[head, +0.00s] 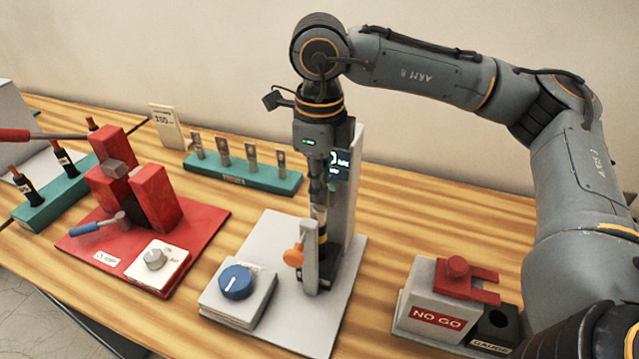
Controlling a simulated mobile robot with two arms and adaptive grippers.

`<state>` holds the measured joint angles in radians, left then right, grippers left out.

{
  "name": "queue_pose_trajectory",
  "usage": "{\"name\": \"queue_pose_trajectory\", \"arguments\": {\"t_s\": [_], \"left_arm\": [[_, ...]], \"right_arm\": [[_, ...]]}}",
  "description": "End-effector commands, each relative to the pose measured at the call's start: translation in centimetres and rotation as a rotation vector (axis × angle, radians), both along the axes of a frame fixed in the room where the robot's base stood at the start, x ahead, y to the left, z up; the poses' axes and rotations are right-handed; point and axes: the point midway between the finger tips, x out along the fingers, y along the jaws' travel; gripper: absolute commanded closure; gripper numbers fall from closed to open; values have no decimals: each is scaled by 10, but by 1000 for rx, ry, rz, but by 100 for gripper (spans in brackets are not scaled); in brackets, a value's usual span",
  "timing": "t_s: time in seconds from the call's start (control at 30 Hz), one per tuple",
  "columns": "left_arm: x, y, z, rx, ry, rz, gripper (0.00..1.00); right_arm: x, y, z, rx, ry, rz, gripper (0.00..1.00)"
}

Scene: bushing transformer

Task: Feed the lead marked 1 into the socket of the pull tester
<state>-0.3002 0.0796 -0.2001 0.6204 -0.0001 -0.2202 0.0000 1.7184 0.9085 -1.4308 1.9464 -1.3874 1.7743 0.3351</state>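The pull tester stands in the middle of the bench, with a pale base plate (296,335), a tall grey column (352,205) and an orange knob (293,256) on an upright post. My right gripper (318,195) points straight down in front of the column. Its narrow fingers look closed around a slim dark lead with a pale band (319,212), right above the tester's dark lower fixture (325,265). The number on this lead cannot be read. The socket's mouth is hidden, so I cannot tell whether the lead's tip is inside. My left gripper is not in view.
A red clamp fixture (200,228) with a blue-handled lever stands left. A teal rack (60,195) holds dark leads at far left. A teal rack (243,172) of metal lugs is behind. The NO GO gauge block (435,318) stands right.

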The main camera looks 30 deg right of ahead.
Motion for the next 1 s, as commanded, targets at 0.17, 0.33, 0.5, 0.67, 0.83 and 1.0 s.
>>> {"name": "queue_pose_trajectory", "arguments": {"t_s": [0.17,0.33,0.5,0.67,0.83,1.0], "left_arm": [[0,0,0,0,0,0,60],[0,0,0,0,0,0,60],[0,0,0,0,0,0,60],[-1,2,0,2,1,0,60],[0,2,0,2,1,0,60],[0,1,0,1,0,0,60]], "right_arm": [[0,0,1,0,-1,0,100],[0,0,1,0,-1,0,69],[0,0,0,0,-1,0,68],[0,0,0,-1,1,0,68],[1,1,15,1,-2,0,68],[1,1,50,3,-4,0,68]]}}
